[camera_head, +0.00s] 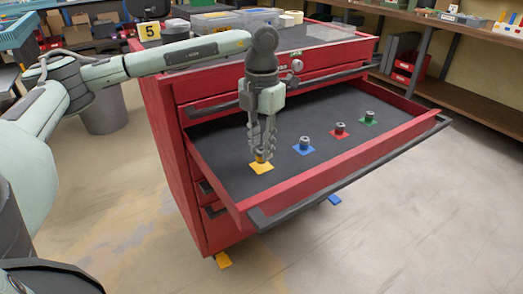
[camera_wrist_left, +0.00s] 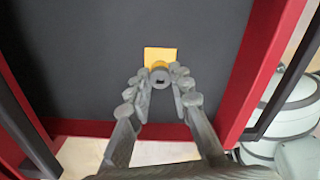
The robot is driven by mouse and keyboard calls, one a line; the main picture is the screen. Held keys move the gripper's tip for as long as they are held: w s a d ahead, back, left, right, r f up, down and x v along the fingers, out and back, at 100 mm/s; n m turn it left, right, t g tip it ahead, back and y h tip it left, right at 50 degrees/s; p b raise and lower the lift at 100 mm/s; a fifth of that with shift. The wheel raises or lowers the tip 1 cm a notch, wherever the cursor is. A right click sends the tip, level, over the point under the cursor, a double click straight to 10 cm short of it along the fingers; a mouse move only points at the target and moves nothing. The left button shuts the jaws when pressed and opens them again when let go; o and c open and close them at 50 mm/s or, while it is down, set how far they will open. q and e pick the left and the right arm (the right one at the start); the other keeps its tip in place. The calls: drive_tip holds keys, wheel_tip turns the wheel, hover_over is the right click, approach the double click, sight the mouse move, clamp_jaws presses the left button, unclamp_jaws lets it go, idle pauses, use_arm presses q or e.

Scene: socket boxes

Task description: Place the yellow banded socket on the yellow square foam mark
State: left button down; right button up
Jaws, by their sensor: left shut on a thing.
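The yellow banded socket (camera_head: 260,156) is a small grey cylinder with a yellow band, upright over the yellow square foam mark (camera_head: 262,168) in the open drawer. In the left wrist view the socket (camera_wrist_left: 160,75) sits between my fingertips and overlaps the near part of the yellow mark (camera_wrist_left: 160,54). I cannot tell whether its base touches the mark. My left gripper (camera_head: 261,150) points straight down and is shut on the socket; it also shows in the left wrist view (camera_wrist_left: 160,82). My right gripper is not in view.
Blue (camera_head: 304,143), red (camera_head: 340,130) and green (camera_head: 370,117) banded sockets stand on marks of their own colours along the drawer. The red drawer walls (camera_head: 350,155) rise around the dark foam. The foam between the marks is clear.

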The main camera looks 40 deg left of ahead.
use_arm(q)
drive_tip(key=shift+f, duration=0.8)
drive_tip(key=shift+f, duration=0.2)
drive_tip(key=c, duration=1.4)
unclamp_jaws()
drive_tip(key=shift+r, duration=0.1)
drive_tip(key=shift+o, duration=0.2)
wheel_tip(320, 180, up, 12)
drive_tip(key=shift+r, duration=0.1)
